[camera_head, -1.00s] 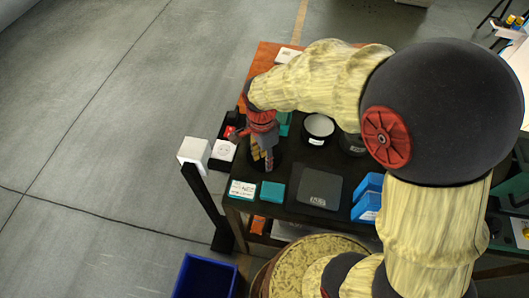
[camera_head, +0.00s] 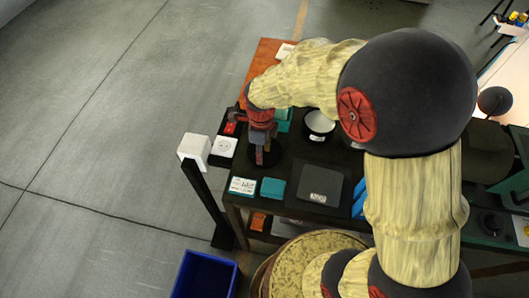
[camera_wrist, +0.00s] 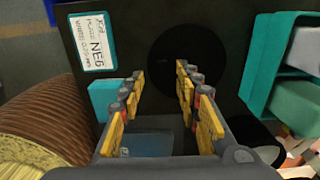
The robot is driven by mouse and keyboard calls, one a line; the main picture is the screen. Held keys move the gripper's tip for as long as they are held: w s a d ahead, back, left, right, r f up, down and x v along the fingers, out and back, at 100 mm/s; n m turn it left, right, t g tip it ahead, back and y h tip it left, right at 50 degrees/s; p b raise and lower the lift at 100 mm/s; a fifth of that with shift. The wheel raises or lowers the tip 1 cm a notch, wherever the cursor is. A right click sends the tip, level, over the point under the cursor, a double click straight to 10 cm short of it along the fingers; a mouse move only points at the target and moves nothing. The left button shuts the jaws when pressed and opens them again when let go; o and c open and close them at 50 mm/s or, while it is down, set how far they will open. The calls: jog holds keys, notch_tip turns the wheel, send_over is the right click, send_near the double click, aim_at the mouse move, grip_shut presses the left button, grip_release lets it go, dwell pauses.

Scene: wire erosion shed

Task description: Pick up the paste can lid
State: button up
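A flat black disc, which looks like the paste can lid, lies on the dark table top below my gripper. In the wrist view the disc (camera_wrist: 208,50) is a dark circle just past the fingertips, more to the right finger's side. In the head view only its dark edge (camera_head: 278,155) shows around my gripper (camera_head: 262,160). In the wrist view my gripper (camera_wrist: 158,72) is open, with yellow-padded fingers apart and nothing between them. I cannot tell how high the fingertips are above the disc. An open black can with pale contents (camera_head: 320,122) stands to the right.
A white label card (camera_head: 242,186), a teal block (camera_head: 272,188) and a dark box (camera_head: 320,184) lie along the table's near edge. Teal items (camera_wrist: 275,60) stand right of the disc. A white-topped post (camera_head: 194,150) and blue bin (camera_head: 206,275) stand left of and before the table.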

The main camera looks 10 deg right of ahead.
notch_tip(320, 180, down, 4)
jog(key=shift+w+d+r, duration=0.1)
jog(key=shift+w+r, duration=0.05)
jog(key=shift+r, duration=0.05)
jog(key=c, duration=0.3)
grip_shut()
dwell(0.5)
